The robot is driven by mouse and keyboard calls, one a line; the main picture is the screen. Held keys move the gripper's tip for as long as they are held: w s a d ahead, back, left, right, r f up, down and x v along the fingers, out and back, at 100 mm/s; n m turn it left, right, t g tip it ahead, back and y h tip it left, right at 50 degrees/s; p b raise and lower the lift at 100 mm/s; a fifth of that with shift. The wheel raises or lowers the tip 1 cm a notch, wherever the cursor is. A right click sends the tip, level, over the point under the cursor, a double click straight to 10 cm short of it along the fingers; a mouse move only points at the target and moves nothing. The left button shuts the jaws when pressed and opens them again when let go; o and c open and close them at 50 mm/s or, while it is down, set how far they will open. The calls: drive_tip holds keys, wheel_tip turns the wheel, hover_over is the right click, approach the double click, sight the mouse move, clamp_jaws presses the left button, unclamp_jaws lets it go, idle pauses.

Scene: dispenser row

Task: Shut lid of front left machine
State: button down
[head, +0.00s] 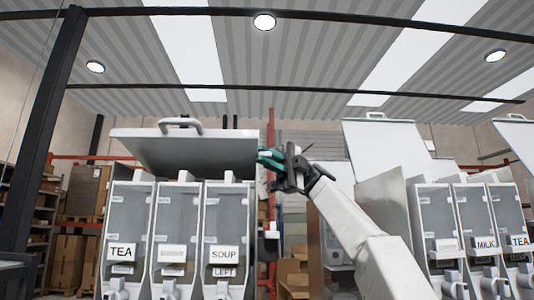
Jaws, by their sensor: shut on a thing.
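The front left machine (162,235) is a grey dispenser with three clear-fronted compartments, labelled TEA and SOUP at the outer ones. A LEFT tag sits under SOUP. Its grey lid (190,153) is partly raised, sloping above the compartments, with a handle (180,124) on its upper edge. My gripper (268,158) has teal fingertips at the lid's right edge, shut on the lid there. The exact contact is small and partly hidden by the fingers. My arm reaches in from the lower right.
A second dispenser (436,235) stands at the right, with MILK and TEA labels and its lid (385,148) standing open. Another raised lid (518,138) is at the right edge. Shelves with boxes (82,190) stand behind. A gap separates the two dispensers.

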drive_tip(key=shift+f+h, duration=0.3)
drive_tip(key=shift+f, duration=0.05)
drive_tip(key=shift+s+f+n, duration=0.1)
drive_tip(key=shift+f+n, duration=0.05)
drive_tip(key=shift+n, duration=0.15)
drive_tip(key=c, duration=1.5)
unclamp_jaws()
drive_tip(key=shift+o, duration=0.2)
